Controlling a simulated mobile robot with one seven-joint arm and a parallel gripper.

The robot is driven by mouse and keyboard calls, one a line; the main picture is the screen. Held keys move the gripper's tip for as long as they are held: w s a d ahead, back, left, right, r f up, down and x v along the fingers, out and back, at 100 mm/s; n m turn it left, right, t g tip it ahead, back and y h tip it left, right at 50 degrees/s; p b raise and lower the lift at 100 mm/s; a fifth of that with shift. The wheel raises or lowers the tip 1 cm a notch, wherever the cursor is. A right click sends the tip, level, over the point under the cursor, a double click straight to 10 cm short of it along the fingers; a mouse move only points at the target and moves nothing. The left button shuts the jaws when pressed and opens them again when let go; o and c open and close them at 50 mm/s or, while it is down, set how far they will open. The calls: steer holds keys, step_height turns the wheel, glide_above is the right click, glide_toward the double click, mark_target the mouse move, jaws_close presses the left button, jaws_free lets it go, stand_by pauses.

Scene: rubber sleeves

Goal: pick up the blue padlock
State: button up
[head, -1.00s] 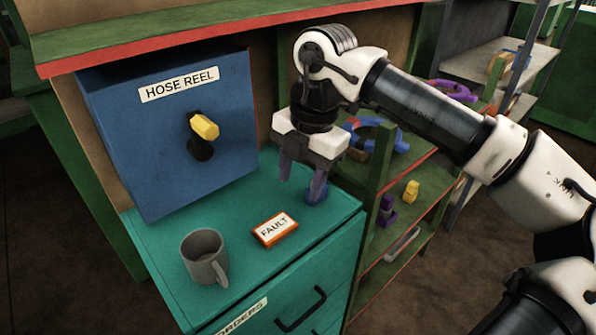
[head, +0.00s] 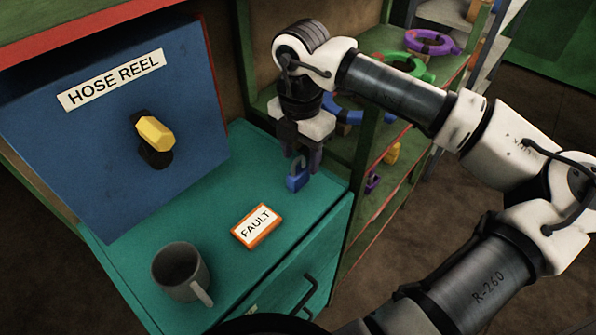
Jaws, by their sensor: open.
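The blue padlock (head: 297,181) stands on the teal cabinet top (head: 215,275), near its right edge. Its shackle points up. My gripper (head: 301,165) is open, pointing down above and behind the padlock, with its fingers close to the shackle. One finger shows to the right of the padlock and the other is partly hidden. I cannot tell whether the fingers touch it or are around the shackle.
An orange-edged FAULT sign (head: 257,227) and a grey mug (head: 181,272) are on the cabinet top. The blue HOSE REEL box (head: 95,150) with a yellow knob (head: 155,133) stands at the left. Green shelves (head: 365,150) with coloured rings are on the right.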

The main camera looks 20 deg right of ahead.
mark_target(298, 171)
steer(key=shift+w+a+f+p, duration=0.1)
steer(key=shift+f+p, duration=0.5)
steer(key=shift+f, duration=0.9)
steer(key=shift+w+a+f+p, duration=0.1)
steer(key=shift+f+p, duration=0.45)
steer(key=shift+f, duration=0.95)
jaws_close()
